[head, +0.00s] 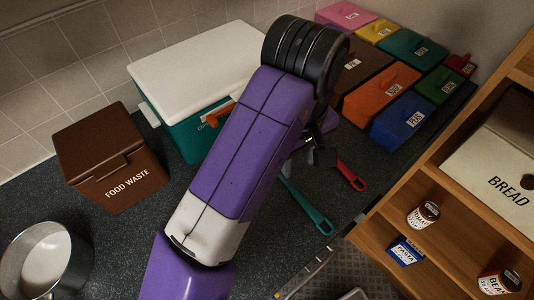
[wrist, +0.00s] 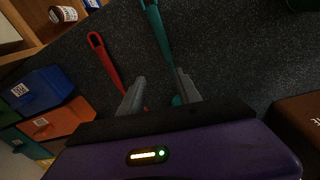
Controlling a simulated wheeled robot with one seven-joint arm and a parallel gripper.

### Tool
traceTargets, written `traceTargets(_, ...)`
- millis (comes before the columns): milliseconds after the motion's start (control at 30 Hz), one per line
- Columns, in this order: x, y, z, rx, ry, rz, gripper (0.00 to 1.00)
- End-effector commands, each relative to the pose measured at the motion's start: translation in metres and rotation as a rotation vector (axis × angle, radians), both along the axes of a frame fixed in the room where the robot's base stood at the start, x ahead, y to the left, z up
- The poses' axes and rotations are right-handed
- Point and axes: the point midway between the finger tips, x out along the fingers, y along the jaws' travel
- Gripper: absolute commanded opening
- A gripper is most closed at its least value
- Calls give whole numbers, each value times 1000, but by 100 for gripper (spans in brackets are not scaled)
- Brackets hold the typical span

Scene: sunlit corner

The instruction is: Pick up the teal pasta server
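The teal pasta server (head: 306,206) lies on the dark speckled counter in the head view. Its handle points to the lower right, and its upper end is hidden behind my arm. In the wrist view the teal handle (wrist: 158,35) runs down from the top edge and passes under or beside the right finger; its head is mostly hidden. My gripper (wrist: 160,77) is open, with its two grey fingers apart above the counter and nothing seen held. In the head view my arm mostly hides the gripper.
A red-handled utensil (head: 350,176) lies close by; in the wrist view it (wrist: 105,60) is by the left finger. Around stand a food waste box (head: 110,160), a white-lidded teal cooler (head: 195,65), coloured boxes (head: 402,117) and a wooden shelf (head: 375,235). A pot (head: 45,262) stands lower left.

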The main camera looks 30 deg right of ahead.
Motion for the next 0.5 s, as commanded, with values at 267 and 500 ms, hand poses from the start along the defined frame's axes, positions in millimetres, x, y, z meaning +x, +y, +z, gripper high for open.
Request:
traceTargets(267, -10, 12, -14, 52, 46, 72, 40)
traceTargets(500, -10, 11, -37, 51, 43, 71, 40)
